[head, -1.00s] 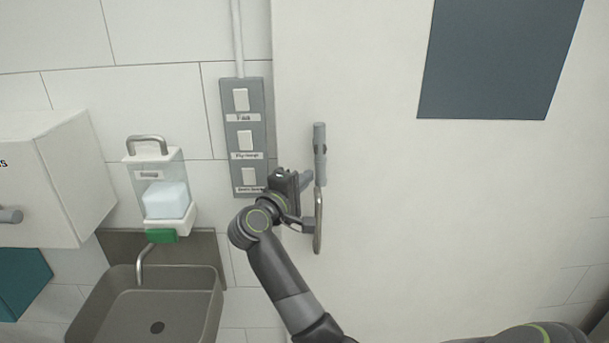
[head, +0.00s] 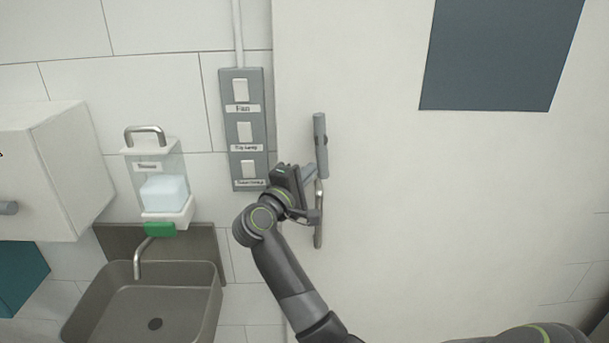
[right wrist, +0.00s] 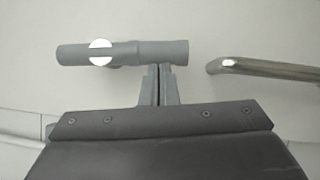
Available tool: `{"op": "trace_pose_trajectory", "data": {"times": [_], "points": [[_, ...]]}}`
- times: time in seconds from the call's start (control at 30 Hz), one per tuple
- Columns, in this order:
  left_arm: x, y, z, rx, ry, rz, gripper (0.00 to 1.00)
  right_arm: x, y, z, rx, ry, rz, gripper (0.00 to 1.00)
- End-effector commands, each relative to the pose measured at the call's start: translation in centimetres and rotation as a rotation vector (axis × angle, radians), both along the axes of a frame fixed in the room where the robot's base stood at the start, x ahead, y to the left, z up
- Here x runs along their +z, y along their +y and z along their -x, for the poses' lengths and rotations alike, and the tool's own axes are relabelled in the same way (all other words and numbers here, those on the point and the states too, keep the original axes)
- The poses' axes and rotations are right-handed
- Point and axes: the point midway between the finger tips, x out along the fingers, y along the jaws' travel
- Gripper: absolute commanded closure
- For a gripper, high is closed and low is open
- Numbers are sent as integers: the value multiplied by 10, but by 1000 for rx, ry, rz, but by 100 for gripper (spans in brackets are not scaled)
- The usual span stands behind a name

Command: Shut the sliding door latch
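The latch (head: 320,140) is a grey cylindrical bar on the white door (head: 400,200), close to upright in the head view. It lies sideways in the right wrist view (right wrist: 100,53), with a round white mark near its left end. My right gripper (head: 309,175) is at the latch's lower end. In the right wrist view its two fingers (right wrist: 158,80) are together, with their tips at the bar's near edge. They look shut with nothing between them, and contact with the bar is unclear. My left gripper is not in view.
A metal door handle (head: 318,225) sits just below the latch. A switch panel (head: 244,130) is on the wall left of the door. A soap dispenser (head: 163,185), a sink (head: 150,300) and a white cabinet (head: 50,170) are farther left.

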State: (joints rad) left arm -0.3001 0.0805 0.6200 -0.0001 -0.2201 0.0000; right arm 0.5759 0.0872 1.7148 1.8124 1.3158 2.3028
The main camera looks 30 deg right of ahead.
Motion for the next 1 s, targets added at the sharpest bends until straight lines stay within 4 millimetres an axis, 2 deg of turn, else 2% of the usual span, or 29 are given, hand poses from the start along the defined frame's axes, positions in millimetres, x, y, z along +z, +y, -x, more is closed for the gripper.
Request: {"op": "trace_pose_trajectory", "data": {"times": [0.27,0.53,0.77,1.0], "points": [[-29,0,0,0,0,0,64,-8,-9,5,-2,62,109,100],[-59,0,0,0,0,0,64,-9,-24,15,-5,188,317,100],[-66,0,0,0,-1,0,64,-5,-38,24,-5,306,504,100],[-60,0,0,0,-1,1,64,5,-52,32,-4,425,699,100]]}}
